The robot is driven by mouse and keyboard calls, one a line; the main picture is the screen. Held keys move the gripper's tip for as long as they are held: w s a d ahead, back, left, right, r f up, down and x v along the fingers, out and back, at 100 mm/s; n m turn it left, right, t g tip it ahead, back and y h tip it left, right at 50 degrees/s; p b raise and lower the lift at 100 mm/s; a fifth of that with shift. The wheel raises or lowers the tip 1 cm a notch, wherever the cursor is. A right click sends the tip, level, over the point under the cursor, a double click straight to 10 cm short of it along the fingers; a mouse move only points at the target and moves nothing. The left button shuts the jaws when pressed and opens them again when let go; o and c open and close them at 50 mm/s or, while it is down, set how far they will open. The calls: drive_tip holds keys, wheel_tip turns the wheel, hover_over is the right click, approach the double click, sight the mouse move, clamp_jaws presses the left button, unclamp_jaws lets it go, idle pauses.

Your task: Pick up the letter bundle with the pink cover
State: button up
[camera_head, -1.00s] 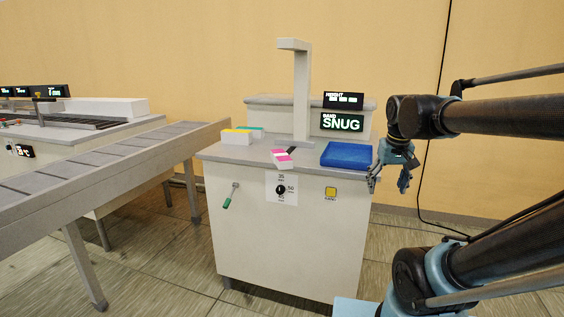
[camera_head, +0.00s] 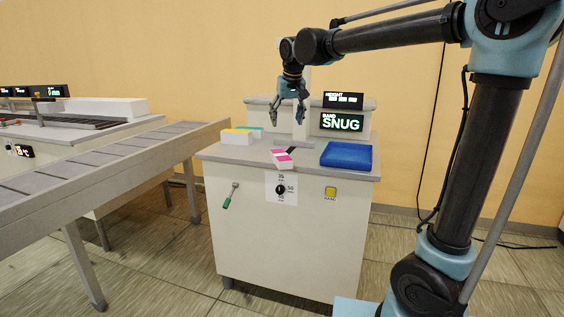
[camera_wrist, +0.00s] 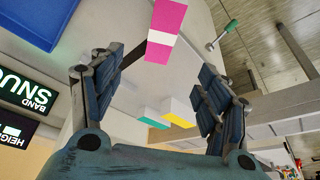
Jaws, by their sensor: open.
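The letter bundle with the pink cover (camera_head: 282,160) lies on the front middle of the grey machine top. A white band crosses its pink face. It also shows at the top middle of the wrist view (camera_wrist: 166,22), beyond my fingertips. My gripper (camera_head: 287,122) is open and empty, pointing down above the machine top, over and behind the bundle. In the wrist view my gripper's two fingers (camera_wrist: 160,85) stand wide apart, with no object between them.
White bundles with a yellow (camera_head: 237,136) and a teal (camera_head: 252,128) cover stand left of the pink one. A blue pad (camera_head: 346,155) lies to the right. An upright post (camera_head: 301,100) and SNUG display (camera_head: 342,122) stand behind. A conveyor (camera_head: 120,155) runs at left.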

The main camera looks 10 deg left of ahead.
hover_over(281, 155)
drive_tip(key=s+d, duration=0.1)
drive_tip(key=s, duration=0.1)
drive_tip(key=f, duration=1)
drive_tip(key=shift+w+f, duration=0.25)
drive_tip(key=shift+s+x, duration=0.2)
drive_tip(key=shift+x, duration=2.75)
drive_tip(key=shift+d, duration=0.1)
drive_tip(key=shift+c, duration=0.5)
drive_tip(key=c, duration=1.2)
